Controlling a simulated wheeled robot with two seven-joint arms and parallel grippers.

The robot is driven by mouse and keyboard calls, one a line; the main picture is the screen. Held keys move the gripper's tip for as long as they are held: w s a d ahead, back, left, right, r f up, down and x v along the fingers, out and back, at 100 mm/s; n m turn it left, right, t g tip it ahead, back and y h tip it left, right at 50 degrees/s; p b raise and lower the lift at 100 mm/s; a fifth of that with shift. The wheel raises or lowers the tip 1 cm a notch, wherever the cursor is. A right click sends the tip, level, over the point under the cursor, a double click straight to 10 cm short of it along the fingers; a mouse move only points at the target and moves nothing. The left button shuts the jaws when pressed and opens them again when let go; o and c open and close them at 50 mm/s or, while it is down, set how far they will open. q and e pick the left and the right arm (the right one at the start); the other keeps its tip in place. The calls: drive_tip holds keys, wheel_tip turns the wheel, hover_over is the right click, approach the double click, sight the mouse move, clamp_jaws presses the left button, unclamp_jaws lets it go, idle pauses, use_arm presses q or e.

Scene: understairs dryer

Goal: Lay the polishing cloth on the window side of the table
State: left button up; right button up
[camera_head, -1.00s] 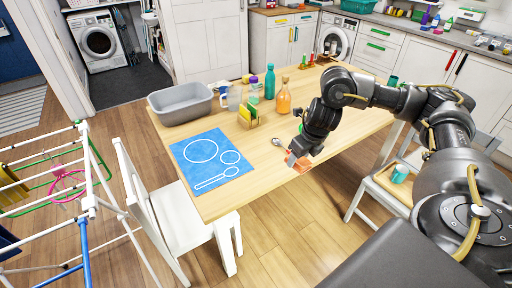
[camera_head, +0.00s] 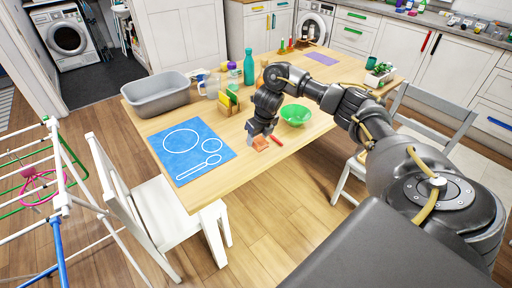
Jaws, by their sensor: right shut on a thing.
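My right gripper (camera_head: 261,141) reaches in from the right and is shut on a small orange cloth (camera_head: 261,144), which looks like the polishing cloth. It holds the cloth low over the front part of the wooden table (camera_head: 225,155), just right of the blue placemat (camera_head: 190,150). The fingers are small and partly dark here. I cannot tell whether the cloth touches the tabletop. The window is not in view. My left gripper is not in view.
A green bowl (camera_head: 296,115) and a red item (camera_head: 276,140) are right of the cloth. A purple mat (camera_head: 322,58) lies at the far end. A white chair (camera_head: 150,215) stands at front left.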

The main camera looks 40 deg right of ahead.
sight(256, 144)
drive_tip(key=shift+w+f, duration=0.3)
drive_tip(key=shift+s+b+x, duration=0.15)
drive_tip(key=shift+b+x, duration=0.2)
drive_tip(key=shift+x, duration=0.6)
drive_tip(key=shift+s+b+x, duration=0.1)
drive_tip(key=shift+b+x, duration=0.25)
drive_tip(key=shift+x, duration=0.6)
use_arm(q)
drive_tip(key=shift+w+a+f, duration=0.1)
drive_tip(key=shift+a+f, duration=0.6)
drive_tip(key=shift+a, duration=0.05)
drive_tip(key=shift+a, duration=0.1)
use_arm(e)
drive_tip(key=shift+a, duration=0.1)
drive_tip(key=o, duration=1)
drive_tip(key=shift+f, duration=0.1)
drive_tip(key=shift+c, duration=0.2)
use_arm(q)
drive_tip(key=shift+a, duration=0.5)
